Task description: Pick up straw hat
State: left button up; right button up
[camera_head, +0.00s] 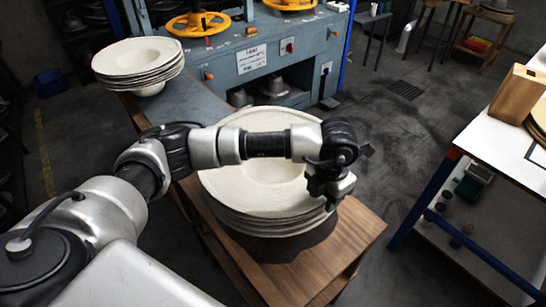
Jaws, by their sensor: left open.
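A tall stack of pale straw hats (262,188) with wide brims sits on a dark round base on a wooden table (350,241). My left arm crosses in front of the stack from the left and hides part of its top. My left gripper (332,200) is open at the right edge of the stack's brims, pointing down. I cannot tell whether its fingers touch a brim. A second stack of pale hats (138,60) stands at the upper left. My right gripper does not show.
A blue-grey press machine (262,50) with yellow handwheels (198,24) stands behind. A white-topped table (505,140) with blue legs is at the right, with a wooden block (519,94) on it. The floor between is clear.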

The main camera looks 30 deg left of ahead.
pick_arm(q)
jog(key=shift+f, duration=0.2)
grip_shut()
